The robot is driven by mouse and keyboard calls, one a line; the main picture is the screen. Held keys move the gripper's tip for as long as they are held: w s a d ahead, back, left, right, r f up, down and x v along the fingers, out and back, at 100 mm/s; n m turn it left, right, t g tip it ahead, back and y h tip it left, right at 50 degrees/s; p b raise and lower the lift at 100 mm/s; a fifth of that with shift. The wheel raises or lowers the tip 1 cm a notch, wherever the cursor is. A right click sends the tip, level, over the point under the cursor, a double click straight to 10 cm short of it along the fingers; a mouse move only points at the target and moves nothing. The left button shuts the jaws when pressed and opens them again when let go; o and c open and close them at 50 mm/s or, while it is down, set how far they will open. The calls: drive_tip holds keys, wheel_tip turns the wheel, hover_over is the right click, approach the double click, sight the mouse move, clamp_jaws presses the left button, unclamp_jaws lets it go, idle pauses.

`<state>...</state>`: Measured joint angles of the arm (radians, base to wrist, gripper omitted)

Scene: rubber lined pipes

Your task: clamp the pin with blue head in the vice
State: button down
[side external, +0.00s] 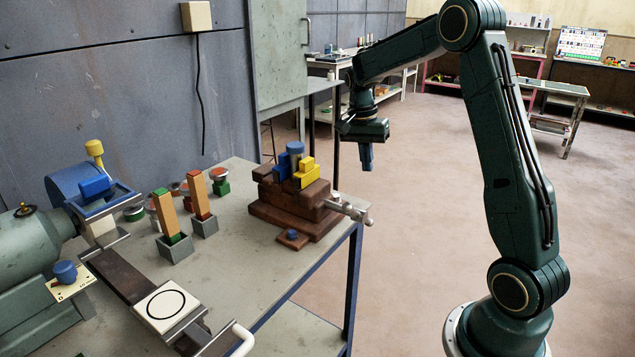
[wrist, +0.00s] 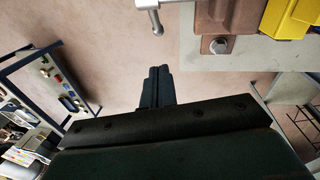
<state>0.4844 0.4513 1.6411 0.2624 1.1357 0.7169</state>
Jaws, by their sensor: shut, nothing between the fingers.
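The brown vice (side external: 297,212) stands on the grey table's right end, with its metal screw and handle (side external: 350,210) pointing right. A yellow stepped block (side external: 306,174) and blue parts sit in its top. A blue-grey cylinder (side external: 295,148) stands upright among them; I cannot tell if it is the pin or if the jaws grip it. Another blue-headed piece (side external: 65,271) is on a cream plate at far left. My gripper (side external: 366,157) is shut and empty, pointing down, right of the vice and beyond the table edge. In the wrist view its fingers (wrist: 157,85) are together.
Two upright orange-brown bars, one green-topped (side external: 166,212) and one red-topped (side external: 200,195), stand in grey square holders left of the vice. A green lathe-like machine (side external: 35,250) fills the left. A white plate with a black ring (side external: 166,303) lies in front. Floor beneath my gripper is clear.

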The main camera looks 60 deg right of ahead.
sight(362, 220)
drive_tip(key=shift+s+a+f, duration=0.3)
drive_tip(key=shift+a+f, duration=0.1)
drive_tip(key=shift+f, duration=1.45)
drive_tip(key=shift+s+a+f, duration=0.35)
drive_tip(key=shift+f, duration=1.45)
drive_tip(key=shift+s+a+f, duration=0.3)
drive_tip(key=shift+a+f, duration=0.1)
drive_tip(key=shift+f, duration=1.45)
drive_tip(key=shift+f+y, duration=0.3)
drive_tip(key=shift+y, duration=0.4)
drive_tip(key=shift+f+y, duration=0.55)
drive_tip(key=shift+y, duration=0.65)
drive_tip(key=shift+a+f+n+y, duration=0.1)
drive_tip(key=shift+a+f+y, duration=0.2)
drive_tip(key=shift+y, duration=0.6)
drive_tip(key=shift+a+f+n+y, duration=0.1)
drive_tip(key=shift+f+y, duration=0.3)
drive_tip(key=shift+y, duration=0.5)
drive_tip(key=shift+a+f+n+y, duration=0.1)
drive_tip(key=shift+a+f+y, duration=0.2)
drive_tip(key=shift+y, duration=0.6)
drive_tip(key=shift+a+f, duration=0.1)
drive_tip(key=shift+f, duration=0.05)
drive_tip(key=shift+a+f, duration=0.35)
drive_tip(key=shift+a, duration=0.25)
drive_tip(key=shift+a+f, duration=0.35)
drive_tip(key=shift+a, duration=0.25)
